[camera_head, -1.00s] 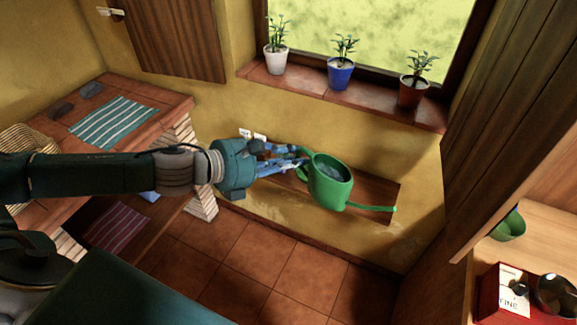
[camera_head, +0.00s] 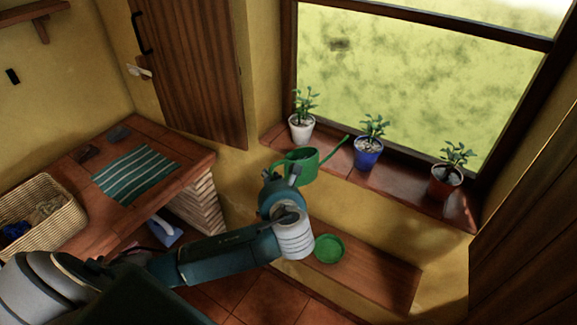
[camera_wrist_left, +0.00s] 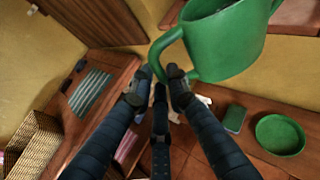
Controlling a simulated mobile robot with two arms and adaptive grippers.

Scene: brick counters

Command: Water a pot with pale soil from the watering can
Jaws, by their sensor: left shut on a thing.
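The green watering can (camera_head: 303,168) is held up in front of the window sill, below the white pot. Its spout points up and right, its tip between the white pot (camera_head: 301,129) and blue pot (camera_head: 367,156) in the picture. A brown-red pot (camera_head: 445,182) stands further right. In the left wrist view the fingers (camera_wrist_left: 163,80) close on the handle below the can's body (camera_wrist_left: 225,40).
A green dish (camera_head: 329,249) lies on the low wooden shelf (camera_head: 385,278). A brick counter at left carries a striped cloth (camera_head: 136,174) and a wicker basket (camera_head: 42,218). A wooden shutter (camera_head: 190,70) hangs left of the window. Dark wood stands at far right.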

